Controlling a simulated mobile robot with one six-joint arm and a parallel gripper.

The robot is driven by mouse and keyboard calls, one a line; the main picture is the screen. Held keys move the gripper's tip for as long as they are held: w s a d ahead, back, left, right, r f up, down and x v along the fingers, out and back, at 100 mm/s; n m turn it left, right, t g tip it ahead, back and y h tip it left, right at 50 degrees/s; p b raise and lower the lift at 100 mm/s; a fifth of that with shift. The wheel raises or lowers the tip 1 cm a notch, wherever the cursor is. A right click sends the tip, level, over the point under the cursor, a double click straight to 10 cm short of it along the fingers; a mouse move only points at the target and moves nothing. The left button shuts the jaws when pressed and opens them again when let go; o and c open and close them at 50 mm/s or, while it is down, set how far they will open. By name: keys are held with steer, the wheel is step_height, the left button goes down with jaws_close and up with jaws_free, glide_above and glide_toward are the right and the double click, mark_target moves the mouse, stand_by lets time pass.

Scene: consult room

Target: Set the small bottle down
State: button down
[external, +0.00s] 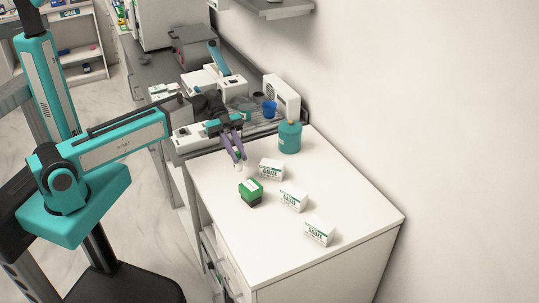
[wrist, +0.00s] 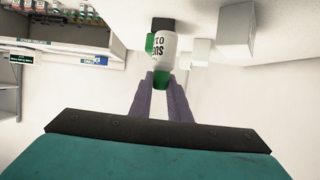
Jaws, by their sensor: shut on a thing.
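The small bottle (wrist: 164,48) is white with dark lettering and a green cap. In the wrist view my gripper (wrist: 160,84) is shut on it at the green cap, with a purple finger on each side. In the external view my gripper (external: 238,158) points down near the left edge of the white counter top (external: 290,225). The small bottle (external: 238,168) shows there only as a small pale shape at the fingertips. I cannot tell whether its base touches the counter.
A green and black box (external: 250,193) stands just in front of the bottle. Several white gauze boxes, one the nearest (external: 271,170), run diagonally to the right. A teal bottle (external: 289,138) stands behind.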

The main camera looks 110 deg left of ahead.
mark_target(238, 166)
steer(key=shift+f, duration=1.05)
steer(key=shift+f+p, duration=0.75)
steer(key=shift+f, duration=1)
steer(key=shift+f, duration=0.15)
steer(key=c, duration=1.7)
jaws_free()
steer(key=shift+o, duration=0.2)
steer(key=shift+r, duration=0.25)
